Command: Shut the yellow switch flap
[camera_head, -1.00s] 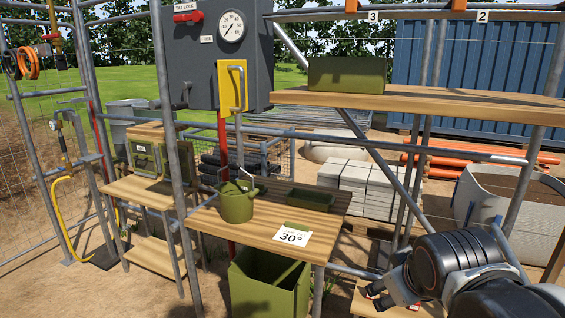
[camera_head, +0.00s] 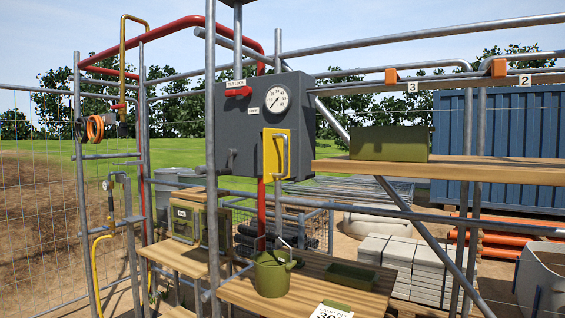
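The yellow switch flap (camera_head: 277,155) is an upright panel with a pale metal handle. It sits at the lower right of the front of a grey box (camera_head: 240,150) fixed to the pipe frame. I cannot tell from this angle how far the flap stands off the box face. A label beside it is too small to read surely. The box also carries a red lever (camera_head: 238,92) under a white label and a round white gauge (camera_head: 276,100). My gripper is not in view.
A wooden shelf (camera_head: 480,170) with a green bin (camera_head: 390,144) is right of the box. A lower table (camera_head: 310,290) holds a green can (camera_head: 272,274) and a green tray (camera_head: 352,275). A grey upright pipe (camera_head: 210,120) stands just left of the box.

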